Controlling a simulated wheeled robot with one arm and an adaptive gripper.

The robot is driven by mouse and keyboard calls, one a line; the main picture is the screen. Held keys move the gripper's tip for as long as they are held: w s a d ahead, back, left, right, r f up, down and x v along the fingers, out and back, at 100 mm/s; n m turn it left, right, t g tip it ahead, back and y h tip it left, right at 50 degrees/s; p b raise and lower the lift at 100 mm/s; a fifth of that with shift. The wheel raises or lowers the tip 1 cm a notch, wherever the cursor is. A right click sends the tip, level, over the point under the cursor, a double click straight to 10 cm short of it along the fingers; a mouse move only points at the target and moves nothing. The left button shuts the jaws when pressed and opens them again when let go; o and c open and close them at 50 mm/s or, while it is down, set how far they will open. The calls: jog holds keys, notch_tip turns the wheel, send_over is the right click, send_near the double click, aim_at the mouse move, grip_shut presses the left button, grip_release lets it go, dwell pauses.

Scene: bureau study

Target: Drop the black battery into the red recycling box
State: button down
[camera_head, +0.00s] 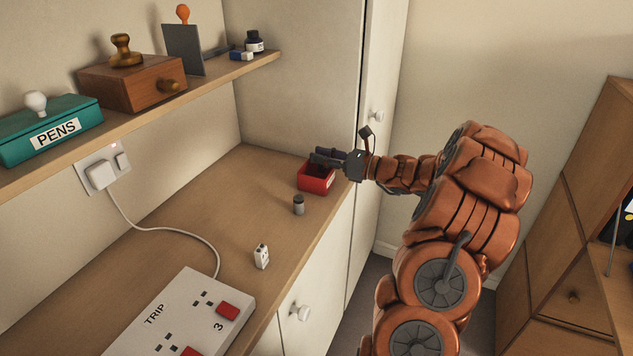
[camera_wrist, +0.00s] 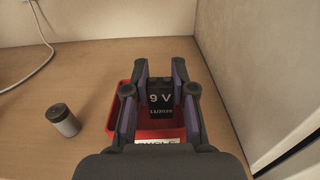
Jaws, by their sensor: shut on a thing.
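The black battery (camera_wrist: 161,101), marked "9 V", is between the two fingers of my gripper (camera_wrist: 160,92) in the wrist view. My gripper is shut on it, and the battery is over the red recycling box. The red recycling box (camera_head: 317,183) stands on the desk near its far right end, and its red wall also shows in the wrist view (camera_wrist: 121,132). In the head view my gripper (camera_head: 325,158) is over the box's opening, and I cannot make out the battery there. How far the battery is above the box floor is hard to tell.
A grey cylinder (camera_head: 298,205) stands on the desk just left of the box, also in the wrist view (camera_wrist: 64,120). A small white object (camera_head: 261,256) and a white power strip (camera_head: 185,315) are nearer. A cupboard wall (camera_wrist: 276,75) rises at the right.

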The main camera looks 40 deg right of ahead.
jog(key=c, duration=0.9)
grip_release()
jog(key=shift+s, duration=0.1)
jog(key=v, duration=1.2)
